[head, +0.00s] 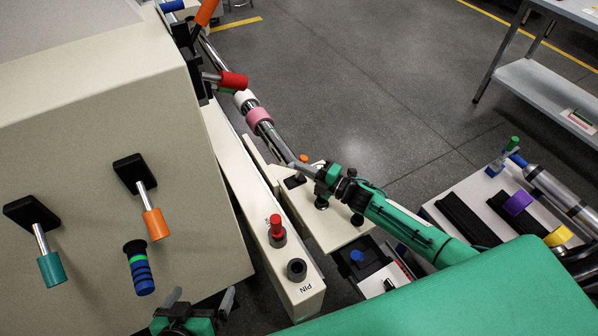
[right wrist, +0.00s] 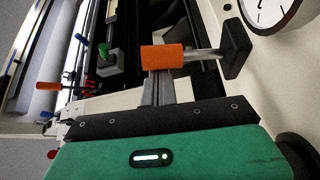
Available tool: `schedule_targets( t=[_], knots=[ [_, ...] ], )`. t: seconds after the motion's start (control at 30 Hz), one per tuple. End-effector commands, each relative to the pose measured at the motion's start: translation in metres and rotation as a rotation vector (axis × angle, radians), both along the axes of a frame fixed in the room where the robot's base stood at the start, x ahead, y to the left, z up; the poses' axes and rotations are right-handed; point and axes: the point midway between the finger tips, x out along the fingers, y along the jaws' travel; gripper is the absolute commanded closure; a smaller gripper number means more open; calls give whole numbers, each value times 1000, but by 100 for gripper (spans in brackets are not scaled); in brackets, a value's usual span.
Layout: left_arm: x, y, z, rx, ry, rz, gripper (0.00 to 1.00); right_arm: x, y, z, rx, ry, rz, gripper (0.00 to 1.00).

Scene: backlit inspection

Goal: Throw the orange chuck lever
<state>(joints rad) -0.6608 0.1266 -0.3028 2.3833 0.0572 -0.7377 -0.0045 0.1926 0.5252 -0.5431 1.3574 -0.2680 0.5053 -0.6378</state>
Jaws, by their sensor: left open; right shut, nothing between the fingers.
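An orange lever handle (right wrist: 162,57) on a metal rod with a black base (right wrist: 236,50) is close up in the right wrist view. My right gripper (right wrist: 157,82) is shut and empty, its fingertips just at the handle's near side; I cannot tell whether they touch. In the head view my right gripper (head: 298,165) is beside a small orange end (head: 302,158), which seems to be this handle. Another orange lever (head: 153,223) hangs on the beige panel. My left gripper (head: 198,302) is open and empty, below that panel. No lever's label is readable.
The beige machine (head: 90,120) carries a teal lever (head: 50,269), a blue-striped knob (head: 140,270) and a red-handled lever (head: 234,80). A red button (head: 277,226) stands on the narrow beige rail. A round dial (right wrist: 268,10) is near the orange handle. A side table stands at right.

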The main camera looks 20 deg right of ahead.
Motion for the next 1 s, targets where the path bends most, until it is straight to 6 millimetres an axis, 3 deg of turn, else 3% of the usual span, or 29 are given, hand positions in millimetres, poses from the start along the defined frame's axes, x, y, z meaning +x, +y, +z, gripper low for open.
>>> schedule_targets(
  t=[0.77,1.0],
  knots=[
    [1,-5,0,-21,-36,-3,0,1,-6,-1,-2,-1,1,100],
    [-1,-3,0,-9,-14,-4,0,-17,-21,-3,-3,2,-1,100]
  ],
)
